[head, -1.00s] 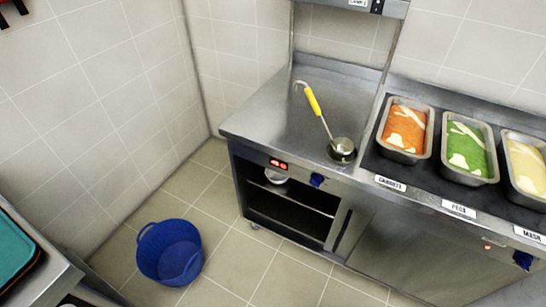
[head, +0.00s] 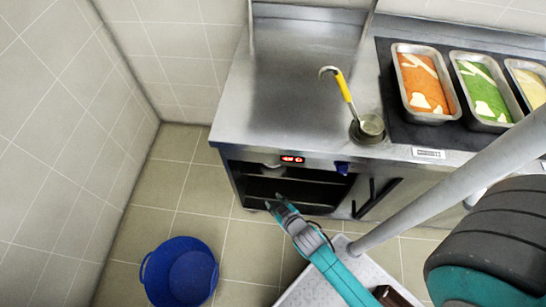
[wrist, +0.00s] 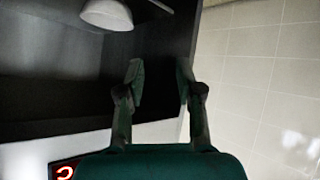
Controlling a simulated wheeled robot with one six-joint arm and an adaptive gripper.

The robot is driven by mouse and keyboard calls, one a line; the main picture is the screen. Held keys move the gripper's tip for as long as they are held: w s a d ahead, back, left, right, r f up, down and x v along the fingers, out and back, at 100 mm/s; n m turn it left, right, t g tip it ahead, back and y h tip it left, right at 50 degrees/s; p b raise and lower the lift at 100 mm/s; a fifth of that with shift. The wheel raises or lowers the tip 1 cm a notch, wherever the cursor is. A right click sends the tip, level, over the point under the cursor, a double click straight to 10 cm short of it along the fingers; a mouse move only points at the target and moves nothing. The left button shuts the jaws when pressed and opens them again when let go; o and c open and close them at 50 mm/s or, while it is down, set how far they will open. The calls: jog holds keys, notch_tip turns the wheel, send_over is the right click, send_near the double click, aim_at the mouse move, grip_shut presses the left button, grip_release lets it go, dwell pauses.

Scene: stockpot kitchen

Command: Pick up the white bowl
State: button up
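The white bowl (wrist: 107,14) shows at the top left edge of the wrist view, partly cut off, resting on a shelf inside the dark cabinet. In the head view only a small pale patch under the counter edge may be the bowl. My gripper (wrist: 160,82) is open and empty, its two fingers apart, at the cabinet's side wall. The bowl lies beyond the fingertips and to their left in the wrist view, not touching them. In the head view my gripper (head: 279,203) is in front of the lower part of the open cabinet.
The steel counter (head: 290,90) overhangs the cabinet opening (head: 290,186). A yellow-handled ladle (head: 343,86) rests in a small pot (head: 368,128). Food pans, including an orange one (head: 424,80), stand at the right. A blue tub (head: 180,272) is on the floor, left of my arm.

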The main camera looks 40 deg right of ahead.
jog(key=shift+w+d+f+m+g+h, duration=0.15)
jog(key=shift+w+d+f+g+h, duration=0.2)
jog(key=shift+w+d+f, duration=2.3)
jog(key=shift+w+d+f+m+g+h, duration=0.35)
jog(key=shift+w+d+f, duration=0.85)
jog(key=shift+w, duration=2.7)
jog(key=shift+w+d+f+g+h, duration=0.2)
jog(key=shift+w+d+f+g, duration=0.3)
jog(key=shift+w+d+f, duration=2.15)
jog(key=shift+w+a+r, duration=0.25)
jog(key=shift+w+r, duration=0.1)
jog(key=shift+r, duration=0.15)
jog(key=shift+w+a+r, duration=0.25)
jog(key=shift+w+r, duration=0.05)
jog(key=shift+r, duration=0.15)
grip_shut()
